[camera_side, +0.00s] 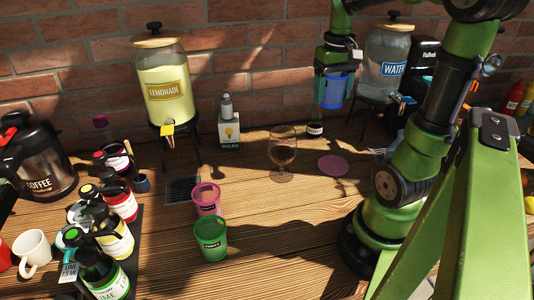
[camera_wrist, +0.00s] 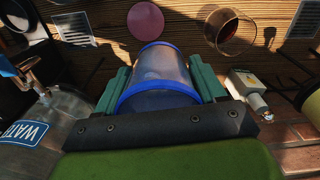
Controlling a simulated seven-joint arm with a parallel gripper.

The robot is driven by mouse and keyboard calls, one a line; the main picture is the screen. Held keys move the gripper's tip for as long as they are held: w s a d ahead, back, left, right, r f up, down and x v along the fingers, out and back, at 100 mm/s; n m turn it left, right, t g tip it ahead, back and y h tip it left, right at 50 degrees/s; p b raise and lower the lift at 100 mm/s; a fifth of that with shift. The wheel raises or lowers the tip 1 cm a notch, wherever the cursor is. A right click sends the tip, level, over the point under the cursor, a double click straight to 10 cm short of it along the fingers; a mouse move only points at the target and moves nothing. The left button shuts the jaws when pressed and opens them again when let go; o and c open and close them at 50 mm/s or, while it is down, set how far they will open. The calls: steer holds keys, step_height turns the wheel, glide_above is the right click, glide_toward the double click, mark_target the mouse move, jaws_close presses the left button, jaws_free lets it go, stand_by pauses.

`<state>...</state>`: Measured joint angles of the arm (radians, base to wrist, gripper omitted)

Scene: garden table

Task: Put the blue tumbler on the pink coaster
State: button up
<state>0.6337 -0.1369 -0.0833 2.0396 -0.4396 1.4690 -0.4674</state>
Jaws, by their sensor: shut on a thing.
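The blue tumbler (camera_side: 333,91) is in my gripper (camera_side: 334,72), held upright in the air above the back of the table. In the wrist view the clear, blue-rimmed tumbler (camera_wrist: 160,75) sits between the two green fingers of my gripper (camera_wrist: 161,85), which touch its sides. The pink coaster (camera_side: 333,166) lies flat and bare on the table, in front of and below the tumbler. The coaster also shows in the wrist view (camera_wrist: 145,20), just beyond the tumbler and apart from it.
A stemmed glass with dark drink (camera_side: 282,152) stands close left of the coaster. The water dispenser (camera_side: 388,62) is right of my gripper. A small dark jar (camera_side: 314,129) stands behind the coaster. Pink (camera_side: 206,199) and green (camera_side: 211,239) tumblers stand front left.

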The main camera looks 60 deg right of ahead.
steer(key=s+d+m, duration=0.1)
steer(key=s+d, duration=0.1)
steer(key=s, duration=0.1)
glide_above(333, 165)
step_height(333, 165, down, 16)
steer(key=shift+f, duration=2.1)
steer(key=shift+f, duration=0.1)
steer(key=o, duration=1)
